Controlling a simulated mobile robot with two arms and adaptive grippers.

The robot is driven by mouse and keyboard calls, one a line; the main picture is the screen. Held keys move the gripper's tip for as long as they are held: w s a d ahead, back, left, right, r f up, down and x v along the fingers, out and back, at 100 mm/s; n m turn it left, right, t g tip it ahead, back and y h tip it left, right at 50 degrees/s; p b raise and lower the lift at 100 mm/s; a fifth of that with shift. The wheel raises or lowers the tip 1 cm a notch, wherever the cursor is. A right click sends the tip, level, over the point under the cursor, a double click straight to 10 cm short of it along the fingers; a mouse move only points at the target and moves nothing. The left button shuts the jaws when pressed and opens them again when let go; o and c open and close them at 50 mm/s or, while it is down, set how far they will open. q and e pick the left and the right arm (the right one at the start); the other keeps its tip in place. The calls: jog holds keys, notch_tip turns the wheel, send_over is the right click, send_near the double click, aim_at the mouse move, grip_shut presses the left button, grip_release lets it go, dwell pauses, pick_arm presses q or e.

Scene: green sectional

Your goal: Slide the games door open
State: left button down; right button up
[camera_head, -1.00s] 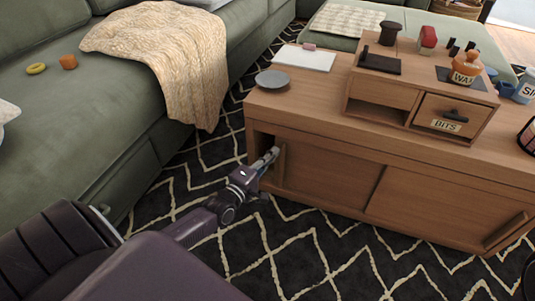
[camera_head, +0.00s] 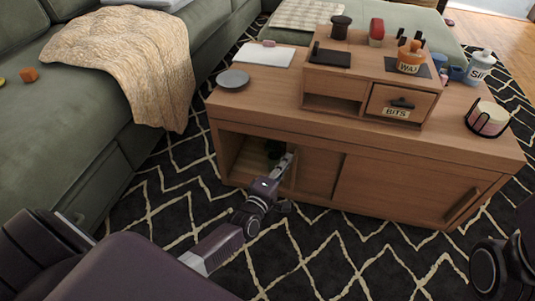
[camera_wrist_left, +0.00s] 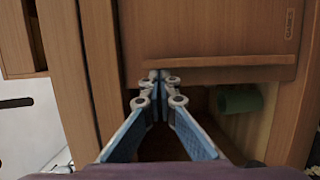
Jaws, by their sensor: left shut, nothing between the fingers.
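The wooden cabinet (camera_head: 300,125) has sliding doors in its front. The left door (camera_head: 318,172) stands partly slid to the right, with a dark opening (camera_head: 235,150) at its left. In the left wrist view the door (camera_wrist_left: 215,35) has a raised wooden handle strip (camera_wrist_left: 235,61) and a small label (camera_wrist_left: 289,22), too small to read. My left gripper (camera_head: 287,160) is shut and empty, its tips at the handle strip by the opening. The wrist view shows the closed tips (camera_wrist_left: 158,76) beside the strip; contact is unclear. The right gripper is out of view.
A green cylinder (camera_wrist_left: 240,98) lies inside the opening. The right door (camera_head: 400,188) has its own handle (camera_head: 462,204). A drawer unit (camera_head: 335,82), grey plate (camera_head: 233,79) and candle holder (camera_head: 487,118) stand on top. The green sofa (camera_head: 60,150) is at left; patterned rug (camera_head: 330,245) is clear.

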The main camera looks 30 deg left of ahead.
pick_arm(q)
send_near(330, 159)
jog(key=w, duration=0.5)
jog(key=shift+w+a, duration=0.1)
jog(key=shift+a, duration=0.25)
jog(key=shift+w+d, duration=0.15)
jog(key=shift+d, duration=0.4)
jog(key=shift+a, duration=0.1)
